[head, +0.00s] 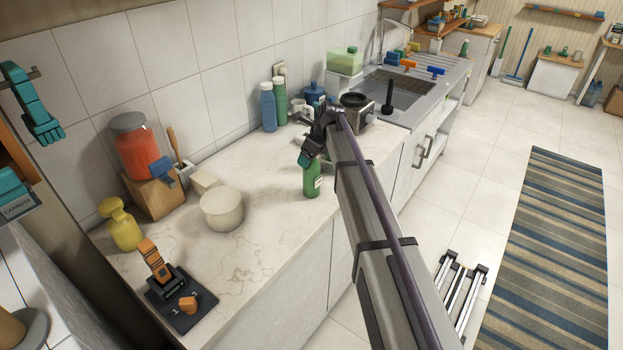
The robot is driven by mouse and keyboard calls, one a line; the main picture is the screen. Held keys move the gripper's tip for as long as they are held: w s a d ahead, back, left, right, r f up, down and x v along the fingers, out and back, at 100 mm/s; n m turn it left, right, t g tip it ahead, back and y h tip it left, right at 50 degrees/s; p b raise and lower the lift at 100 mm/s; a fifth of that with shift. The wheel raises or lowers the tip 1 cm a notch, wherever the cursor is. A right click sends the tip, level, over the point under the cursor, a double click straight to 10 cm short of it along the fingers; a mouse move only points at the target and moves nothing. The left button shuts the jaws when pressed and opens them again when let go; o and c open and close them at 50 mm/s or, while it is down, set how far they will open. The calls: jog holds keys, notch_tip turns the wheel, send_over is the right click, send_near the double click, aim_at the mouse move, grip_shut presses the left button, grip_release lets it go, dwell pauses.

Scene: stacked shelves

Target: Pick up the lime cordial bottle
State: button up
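A green bottle (311,182) with a pale label stands upright near the front edge of the marble counter (262,235). It looks like the lime cordial, but the label is too small to read. My gripper (306,158) is at the top of this bottle, reaching in from the right. The gripper overlaps the bottle's neck and cap and hides them. I cannot tell whether the fingers touch the bottle or are closed on it.
A blue bottle (268,107) and another green bottle (281,101) stand by the wall. The counter left of the gripper has clear room.

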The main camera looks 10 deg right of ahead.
grip_shut()
dwell(0.6)
jog(key=shift+r, duration=0.1)
